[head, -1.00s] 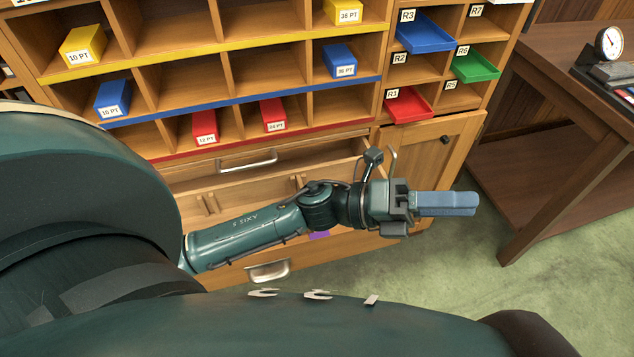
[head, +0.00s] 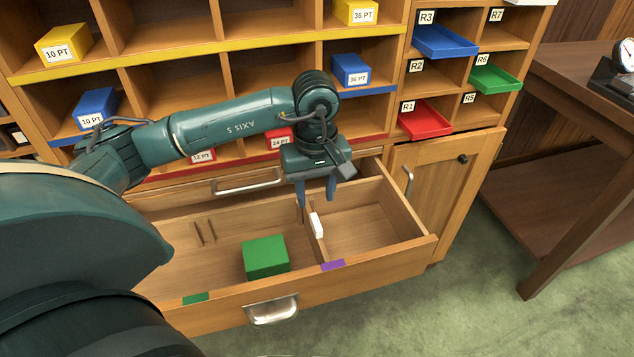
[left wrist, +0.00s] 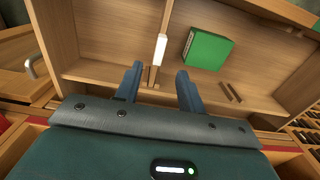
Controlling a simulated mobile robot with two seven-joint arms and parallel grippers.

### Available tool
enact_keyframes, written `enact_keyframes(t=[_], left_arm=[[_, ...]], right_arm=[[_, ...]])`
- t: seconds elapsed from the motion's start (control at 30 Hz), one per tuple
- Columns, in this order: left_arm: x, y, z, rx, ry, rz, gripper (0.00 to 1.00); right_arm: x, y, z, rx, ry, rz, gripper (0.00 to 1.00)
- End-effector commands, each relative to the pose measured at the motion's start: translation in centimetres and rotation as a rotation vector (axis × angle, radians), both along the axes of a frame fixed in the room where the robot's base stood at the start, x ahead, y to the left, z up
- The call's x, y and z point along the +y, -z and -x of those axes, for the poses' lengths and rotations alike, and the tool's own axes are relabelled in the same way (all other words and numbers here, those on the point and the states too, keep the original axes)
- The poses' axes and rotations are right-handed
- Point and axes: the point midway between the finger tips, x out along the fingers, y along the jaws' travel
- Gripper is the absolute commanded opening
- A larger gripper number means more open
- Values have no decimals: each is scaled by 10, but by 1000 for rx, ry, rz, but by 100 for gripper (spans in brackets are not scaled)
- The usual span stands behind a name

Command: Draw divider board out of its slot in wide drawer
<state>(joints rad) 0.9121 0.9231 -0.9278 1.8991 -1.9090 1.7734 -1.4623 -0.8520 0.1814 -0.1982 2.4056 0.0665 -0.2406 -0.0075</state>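The wide drawer (head: 228,305) is pulled open below the pigeonhole cabinet. The wooden divider board (head: 320,250) stands upright across it, right of the middle, with a white piece (head: 316,226) on its top edge. The white piece also shows in the left wrist view (left wrist: 160,49). My left gripper (head: 316,196) points down over the back of the drawer, near the divider's back end. Its two blue fingers are apart, with nothing seen between them; in the left wrist view the gripper (left wrist: 158,78) straddles the divider's line. My right gripper is not in view.
A green block (head: 266,256) lies in the drawer left of the divider. Slot strips (head: 204,233) sit on the drawer's back wall. A purple mark (head: 333,265) and a green mark (head: 196,298) are on the front rim. The right compartment looks empty. A cupboard door (head: 450,190) stands at right.

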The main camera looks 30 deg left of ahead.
Motion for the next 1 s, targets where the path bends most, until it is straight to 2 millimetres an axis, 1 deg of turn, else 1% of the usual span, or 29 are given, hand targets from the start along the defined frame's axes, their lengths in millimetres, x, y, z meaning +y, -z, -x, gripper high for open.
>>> enact_keyframes(t=[0.03,0.3,0.4,0.5,0.67,0.93,0.97,1.0], left_arm=[[0,13,1,6,-1,0,39],[-1,65,1,4,-1,3,39],[-1,80,1,3,-1,4,39],[-1,91,0,2,0,4,39],[-1,99,0,0,-1,4,39],[-1,100,0,0,0,4,39],[-1,100,0,0,0,4,38],[-1,100,0,0,0,4,35]], right_arm=[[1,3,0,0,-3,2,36],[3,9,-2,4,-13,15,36],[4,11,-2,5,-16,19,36],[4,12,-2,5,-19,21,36],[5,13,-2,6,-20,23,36],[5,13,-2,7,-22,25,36],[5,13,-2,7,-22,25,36],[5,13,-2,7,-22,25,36]])
